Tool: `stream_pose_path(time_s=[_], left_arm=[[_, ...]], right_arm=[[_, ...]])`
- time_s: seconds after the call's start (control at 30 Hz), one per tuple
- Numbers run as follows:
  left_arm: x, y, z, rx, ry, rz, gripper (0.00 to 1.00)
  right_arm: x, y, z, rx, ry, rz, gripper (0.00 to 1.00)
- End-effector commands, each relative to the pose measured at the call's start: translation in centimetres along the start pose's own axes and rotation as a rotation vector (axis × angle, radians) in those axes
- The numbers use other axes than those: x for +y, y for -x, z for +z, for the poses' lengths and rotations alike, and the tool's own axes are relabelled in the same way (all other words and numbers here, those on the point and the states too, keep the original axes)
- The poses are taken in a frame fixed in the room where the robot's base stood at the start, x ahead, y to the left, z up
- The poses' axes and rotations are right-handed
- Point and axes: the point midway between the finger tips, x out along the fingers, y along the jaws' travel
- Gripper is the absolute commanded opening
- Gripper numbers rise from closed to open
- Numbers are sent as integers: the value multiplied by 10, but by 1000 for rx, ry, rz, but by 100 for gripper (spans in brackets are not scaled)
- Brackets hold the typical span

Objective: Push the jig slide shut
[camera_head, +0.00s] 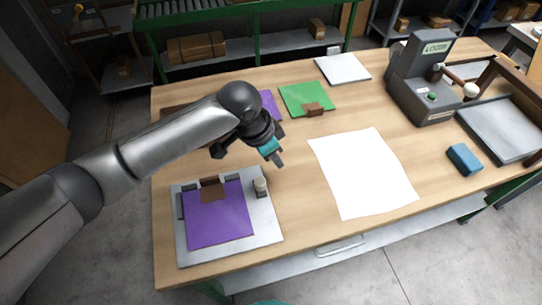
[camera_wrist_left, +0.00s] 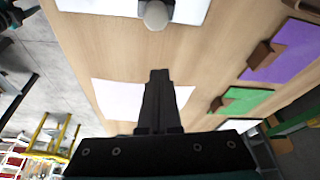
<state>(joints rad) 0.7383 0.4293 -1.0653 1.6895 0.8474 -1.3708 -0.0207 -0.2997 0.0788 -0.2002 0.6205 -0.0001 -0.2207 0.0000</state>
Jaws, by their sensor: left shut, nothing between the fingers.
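The jig (camera_head: 222,255) is a pale grey plate near the table's front left. A purple sheet (camera_head: 217,222) lies on it, with a brown piece (camera_head: 212,189) at its far edge and dark stops around it. A part with a pale rounded knob (camera_head: 261,185), which looks like the slide, stands at the jig's right side. In the left wrist view the knob (camera_wrist_left: 155,15) shows at the top edge, against the jig's plate (camera_wrist_left: 100,6). My left gripper (camera_head: 279,160) is shut and empty, above the table beyond the knob and slightly right, apart from it. My right gripper is not in view.
A white sheet (camera_head: 362,172) lies right of the jig. A green sheet (camera_head: 306,97) with a brown block and another purple sheet (camera_head: 270,104) lie behind. A grey machine (camera_head: 420,80), blue block (camera_head: 464,158) and grey tray (camera_head: 505,130) are at right. Bare wood lies between jig and white sheet.

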Motion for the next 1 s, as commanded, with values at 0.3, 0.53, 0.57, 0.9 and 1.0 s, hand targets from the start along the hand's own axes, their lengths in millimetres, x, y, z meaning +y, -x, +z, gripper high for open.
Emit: stream_pose_path(time_s=[0.3,0.53,0.57,0.9,1.0], left_arm=[[-1,-56,9,-2,0,-2,0],[0,-46,31,0,-1,-1,0],[0,-45,33,0,-1,-1,0],[0,-43,38,1,-1,0,0],[0,-43,38,0,-1,0,0]], right_arm=[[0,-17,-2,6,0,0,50],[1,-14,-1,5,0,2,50],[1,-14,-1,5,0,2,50],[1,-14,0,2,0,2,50],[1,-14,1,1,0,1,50]])
